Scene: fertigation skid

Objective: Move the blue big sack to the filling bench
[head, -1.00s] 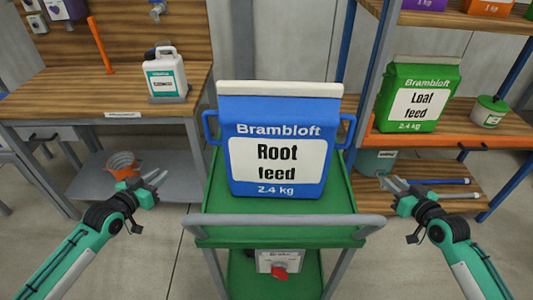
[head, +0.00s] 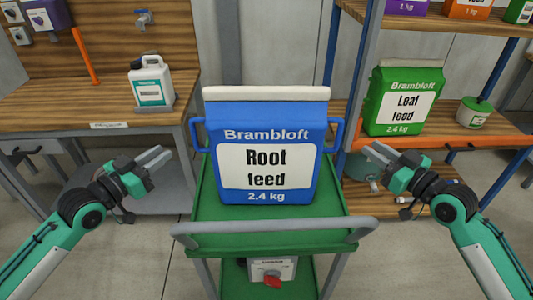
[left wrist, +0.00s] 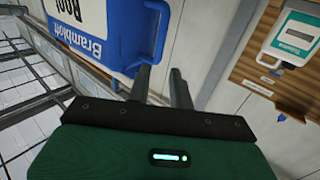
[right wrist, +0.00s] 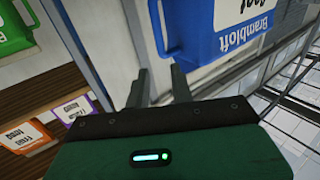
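The blue big sack (head: 265,150), labelled "Brambloft Root feed 2.4 kg", stands upright on a green cart (head: 330,208). It has a blue handle on each side. A wooden bench (head: 60,105) stands at the back left; its front label is too small to read. My left gripper (head: 162,156) is open and empty, left of the sack's left handle and apart from it. My right gripper (head: 375,154) is open and empty, right of the right handle and apart from it. The sack also shows in the left wrist view (left wrist: 95,30) and the right wrist view (right wrist: 190,28).
The cart's grey push bar (head: 270,226) crosses in front of the sack. A white jug (head: 150,85) stands near the bench's right end; an orange tool (head: 85,55) rises behind. Shelving at right holds a green Leaf feed sack (head: 400,98) and a green-lidded tub (head: 473,112).

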